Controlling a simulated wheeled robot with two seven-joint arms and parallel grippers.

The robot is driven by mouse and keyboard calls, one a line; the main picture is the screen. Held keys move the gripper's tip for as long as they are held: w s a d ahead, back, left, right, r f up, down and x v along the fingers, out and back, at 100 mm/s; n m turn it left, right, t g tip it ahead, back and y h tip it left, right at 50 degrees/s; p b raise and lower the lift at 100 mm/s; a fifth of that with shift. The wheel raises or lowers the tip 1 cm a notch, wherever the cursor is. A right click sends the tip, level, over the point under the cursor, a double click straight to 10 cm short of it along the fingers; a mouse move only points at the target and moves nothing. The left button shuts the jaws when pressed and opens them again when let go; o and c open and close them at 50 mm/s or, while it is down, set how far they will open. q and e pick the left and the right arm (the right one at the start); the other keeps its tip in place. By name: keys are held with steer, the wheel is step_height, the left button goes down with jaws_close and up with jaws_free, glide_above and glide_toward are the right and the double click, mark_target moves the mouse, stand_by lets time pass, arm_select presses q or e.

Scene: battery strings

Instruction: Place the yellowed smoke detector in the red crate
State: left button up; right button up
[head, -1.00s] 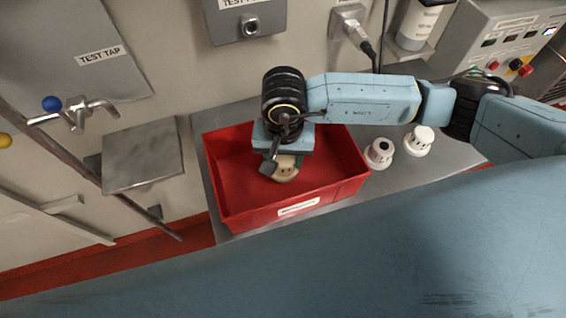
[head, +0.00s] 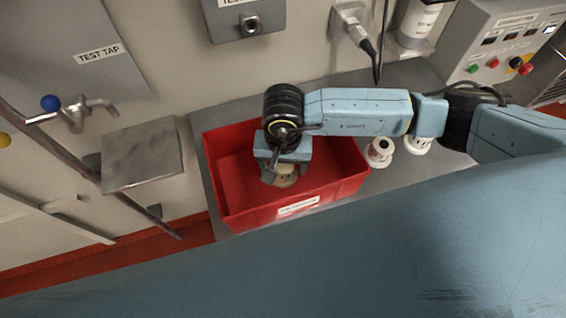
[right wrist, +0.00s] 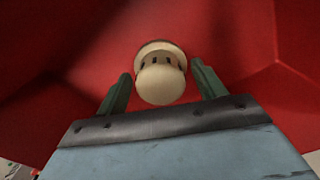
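The yellowed smoke detector (head: 286,178) is a cream, round piece with dark slots, inside the red crate (head: 243,216) low over its floor. I cannot tell whether it touches the floor. My left gripper is not in view.
Two whiter detectors stand on the grey bench right of the crate, one (head: 380,152) close to its rim and one (head: 418,145) partly behind my right arm. The crate's left half is empty.

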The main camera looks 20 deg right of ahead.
mark_target(283, 165)
step_height(283, 165, up, 12)
steer(key=shift+r, duration=0.15)
stand_by(0.5)
